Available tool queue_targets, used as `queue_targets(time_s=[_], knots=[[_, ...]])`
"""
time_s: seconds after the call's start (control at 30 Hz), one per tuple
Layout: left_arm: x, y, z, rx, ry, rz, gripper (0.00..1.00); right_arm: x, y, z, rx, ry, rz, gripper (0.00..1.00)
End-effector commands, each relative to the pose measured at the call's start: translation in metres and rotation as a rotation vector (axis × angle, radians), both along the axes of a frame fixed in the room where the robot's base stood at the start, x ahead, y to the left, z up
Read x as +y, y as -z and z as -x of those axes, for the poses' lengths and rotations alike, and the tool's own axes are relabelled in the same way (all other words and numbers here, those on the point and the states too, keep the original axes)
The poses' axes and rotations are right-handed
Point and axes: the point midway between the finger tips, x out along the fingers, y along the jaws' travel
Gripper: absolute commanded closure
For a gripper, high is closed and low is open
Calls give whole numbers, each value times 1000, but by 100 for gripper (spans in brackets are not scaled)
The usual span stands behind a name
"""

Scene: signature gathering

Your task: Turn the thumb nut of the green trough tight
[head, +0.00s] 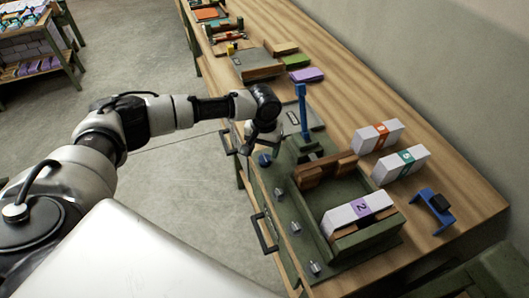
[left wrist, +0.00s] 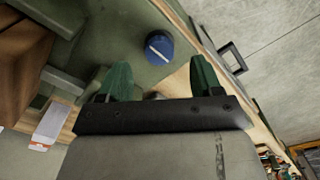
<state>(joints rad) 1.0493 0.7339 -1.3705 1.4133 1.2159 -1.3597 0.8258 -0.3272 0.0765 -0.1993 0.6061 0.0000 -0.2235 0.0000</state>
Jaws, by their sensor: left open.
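The green trough (head: 328,258) sits on the wooden bench and holds a white block with a purple band marked 2 (head: 357,211). A round blue thumb nut (head: 265,160) is at the far front corner of the green base. In the left wrist view the nut (left wrist: 159,47) shows a pale line across its face. My left gripper (head: 252,143) is just above and beside the nut. In the left wrist view its green fingertips (left wrist: 161,76) are spread and empty, with the nut ahead between their lines, apart from them. My right gripper is not in view.
A blue upright post (head: 302,111) stands close behind the left gripper. Brown wooden blocks (head: 325,171) are at the trough's far end. White blocks with orange (head: 377,137) and teal (head: 401,164) bands and a blue stand (head: 434,209) lie to the right. Drawer handles jut from the bench front.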

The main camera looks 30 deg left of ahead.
Motion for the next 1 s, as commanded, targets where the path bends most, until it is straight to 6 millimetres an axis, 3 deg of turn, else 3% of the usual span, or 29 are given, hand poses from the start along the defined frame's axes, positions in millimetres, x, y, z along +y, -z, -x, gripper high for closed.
queue_targets(time_s=[0.13, 0.33, 0.63, 0.93, 1.0], knots=[[-1, 23, 0, 1, 1, -1, 35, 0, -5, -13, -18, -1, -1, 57], [0, 38, 0, -1, 1, -1, 35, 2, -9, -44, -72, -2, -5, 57], [0, 40, 0, -2, 2, 0, 36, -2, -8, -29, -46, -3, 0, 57], [0, 40, 0, -2, 2, 0, 82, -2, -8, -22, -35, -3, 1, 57], [0, 40, 0, -1, 2, 0, 84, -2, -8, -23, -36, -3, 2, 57]])
